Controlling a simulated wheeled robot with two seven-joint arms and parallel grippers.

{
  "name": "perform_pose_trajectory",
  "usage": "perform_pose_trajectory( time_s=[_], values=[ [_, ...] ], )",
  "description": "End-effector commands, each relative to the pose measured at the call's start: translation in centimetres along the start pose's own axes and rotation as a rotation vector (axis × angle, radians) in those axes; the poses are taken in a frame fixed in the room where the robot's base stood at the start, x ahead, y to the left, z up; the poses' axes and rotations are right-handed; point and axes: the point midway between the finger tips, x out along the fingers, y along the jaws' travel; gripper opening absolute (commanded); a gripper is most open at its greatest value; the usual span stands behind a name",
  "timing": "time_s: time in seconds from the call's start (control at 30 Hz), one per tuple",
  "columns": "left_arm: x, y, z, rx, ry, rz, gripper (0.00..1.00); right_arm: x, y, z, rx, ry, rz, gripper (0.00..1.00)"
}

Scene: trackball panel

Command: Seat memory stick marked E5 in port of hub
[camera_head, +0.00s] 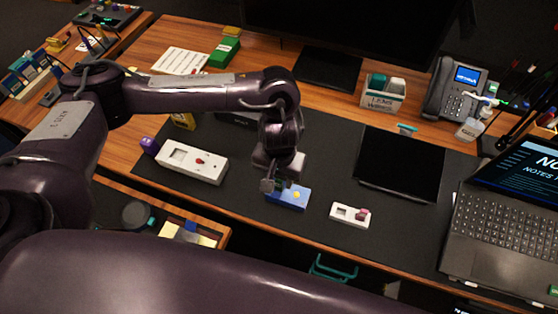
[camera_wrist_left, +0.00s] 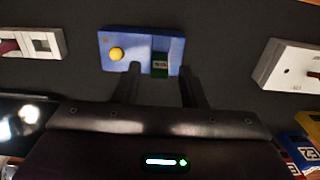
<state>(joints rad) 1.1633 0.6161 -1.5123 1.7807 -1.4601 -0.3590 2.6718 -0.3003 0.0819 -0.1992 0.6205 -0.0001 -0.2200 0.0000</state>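A blue panel (camera_head: 291,200) with a yellow trackball (camera_head: 297,195) lies on the dark mat, and it also shows in the wrist view (camera_wrist_left: 122,38). A small dark green piece (camera_wrist_left: 160,65) with a pale label sits at the panel's recessed part; its marking is too small to read. My left gripper (camera_wrist_left: 160,82) points down at the panel, its two fingers apart on either side of the green piece, with gaps visible. In the head view my left gripper (camera_head: 278,185) hides the panel's left part. I cannot tell which object is the hub. My right gripper is out of view.
A small white unit (camera_head: 343,211) with a maroon piece (camera_head: 363,215) lies right. A black pad (camera_head: 400,165), phone (camera_head: 455,95) and laptop (camera_head: 505,215) are further right.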

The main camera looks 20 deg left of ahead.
Motion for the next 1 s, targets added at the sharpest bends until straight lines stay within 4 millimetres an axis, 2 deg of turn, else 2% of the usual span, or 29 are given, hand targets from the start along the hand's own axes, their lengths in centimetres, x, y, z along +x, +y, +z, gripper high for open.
perform_pose_trajectory(
  time_s=[0.03,0.1,0.4,0.6,1.0],
  values=[
    [-1.7,0.0,-0.2,0.002,0.007,-0.001,0.38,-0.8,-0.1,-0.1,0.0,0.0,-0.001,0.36],
    [-3.4,0.0,-0.2,0.002,0.008,-0.001,0.38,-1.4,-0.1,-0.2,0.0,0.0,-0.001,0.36],
    [-8.6,0.0,-0.1,0.001,0.004,-0.001,0.38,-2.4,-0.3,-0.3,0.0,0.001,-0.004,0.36],
    [-9.8,0.0,0.0,0.0,0.001,-0.001,0.38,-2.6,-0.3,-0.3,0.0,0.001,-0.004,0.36],
    [-9.9,0.0,0.0,-0.001,0.0,0.0,0.38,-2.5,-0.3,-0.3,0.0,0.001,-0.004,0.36]
  ],
)
